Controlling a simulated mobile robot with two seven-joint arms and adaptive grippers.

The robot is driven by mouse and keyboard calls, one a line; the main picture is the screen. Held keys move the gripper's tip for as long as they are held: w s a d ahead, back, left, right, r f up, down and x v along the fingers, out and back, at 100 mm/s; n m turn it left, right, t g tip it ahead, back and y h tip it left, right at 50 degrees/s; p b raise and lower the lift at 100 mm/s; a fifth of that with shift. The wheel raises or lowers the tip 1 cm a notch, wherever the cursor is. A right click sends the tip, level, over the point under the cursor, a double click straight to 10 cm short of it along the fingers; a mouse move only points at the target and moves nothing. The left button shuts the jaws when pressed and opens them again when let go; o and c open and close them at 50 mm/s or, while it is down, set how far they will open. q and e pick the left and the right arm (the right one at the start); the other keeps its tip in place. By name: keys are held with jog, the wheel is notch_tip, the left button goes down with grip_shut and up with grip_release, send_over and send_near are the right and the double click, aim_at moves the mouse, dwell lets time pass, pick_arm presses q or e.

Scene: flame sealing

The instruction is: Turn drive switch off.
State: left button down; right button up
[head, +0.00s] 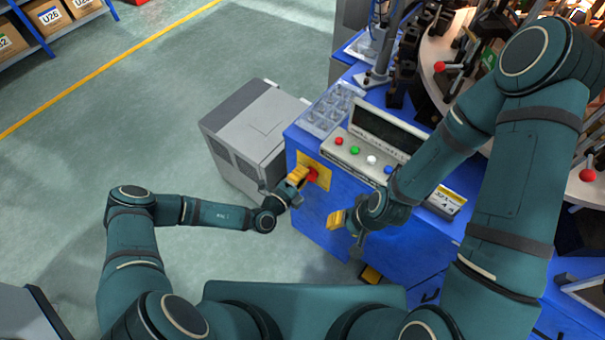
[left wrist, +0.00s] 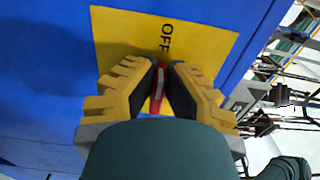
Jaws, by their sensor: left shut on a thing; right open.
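The drive switch (head: 312,175) is a red knob on a yellow plate (head: 322,168) on the side of the blue machine. In the left wrist view the red switch (left wrist: 158,90) sits between my fingers, and the yellow plate (left wrist: 205,40) shows the word OFF beyond the fingertips. My left gripper (head: 301,176) is at the switch and shut on it. The fingers hide part of the knob, so its exact angle is hard to tell. My right gripper (head: 345,226) is open and apart from the machine's side, in front of the blue cabinet.
The blue cabinet (head: 325,220) carries a button panel (head: 365,160) with red, green, white and blue buttons, and a clear tray (head: 333,108). A grey box unit (head: 250,135) stands close to the left. Open green floor (head: 110,110) lies further left.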

pick_arm(q)
jog(key=shift+d+r, duration=0.1)
jog(key=shift+r, duration=0.05)
jog(key=c, duration=1.1)
grip_release()
jog(key=shift+o, duration=0.4)
jog(key=shift+w+d, duration=0.1)
jog(key=v, duration=1.2)
